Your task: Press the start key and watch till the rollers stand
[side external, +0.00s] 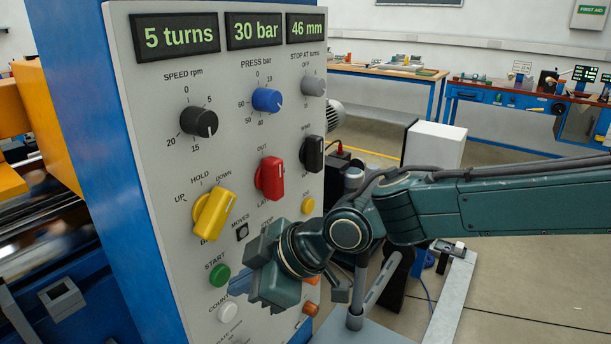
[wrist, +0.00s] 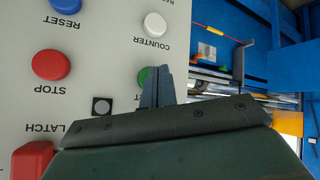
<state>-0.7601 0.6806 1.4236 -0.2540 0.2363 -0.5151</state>
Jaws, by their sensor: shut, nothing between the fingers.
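The green start key (side external: 219,275) is low on the grey control panel (side external: 150,130). My gripper (side external: 238,284) is in front of the panel, its shut, empty fingertips just right of the key. In the wrist view, which shows the panel upside down, the fingers (wrist: 161,76) cover part of the start key (wrist: 146,75). I cannot tell whether they touch it. The displays read 5 turns (side external: 175,36), 30 bar (side external: 255,30) and 46 mm (side external: 306,27). The rollers (side external: 45,245) at the far left look streaked and blurred.
A white counter key (side external: 228,312) sits below the start key. The wrist view also shows the red stop key (wrist: 51,65) and blue reset key (wrist: 62,5). The yellow (side external: 213,213), red (side external: 270,178) and black (side external: 312,154) selectors stick out above my gripper.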

